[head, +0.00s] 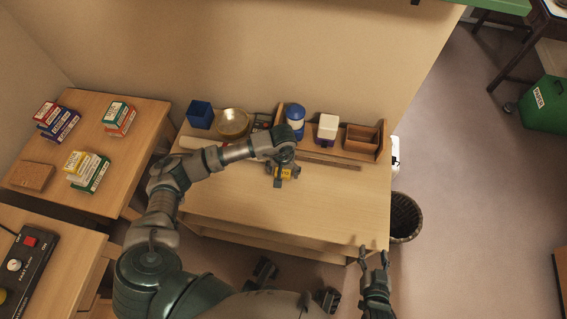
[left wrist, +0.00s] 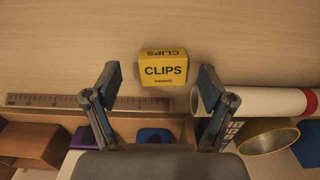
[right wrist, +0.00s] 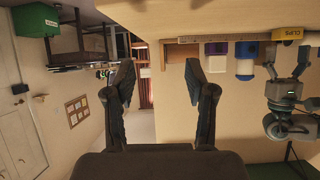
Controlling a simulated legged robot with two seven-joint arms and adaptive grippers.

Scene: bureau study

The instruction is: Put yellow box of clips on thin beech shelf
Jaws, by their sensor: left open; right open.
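The yellow box of clips (head: 286,173) lies on the wooden desk, in front of the row of items at the back. In the left wrist view the box (left wrist: 163,70) shows its CLIPS label and lies between and just beyond the fingertips. My left gripper (head: 281,172) is open above the box and partly hides it in the head view. A light wooden shelf with raised ends (head: 382,142) stands at the back of the desk; I cannot tell for sure that it is the thin beech one. My right gripper (head: 374,255) is open and empty near the desk's front right corner.
A ruler (left wrist: 85,102) lies between the box and the shelf. A blue-lidded jar (head: 295,117), a white-and-purple container (head: 327,128) and a brown box (head: 360,138) stand along the shelf. A white roll (left wrist: 265,100) lies beside the left gripper. The desk's front half is clear.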

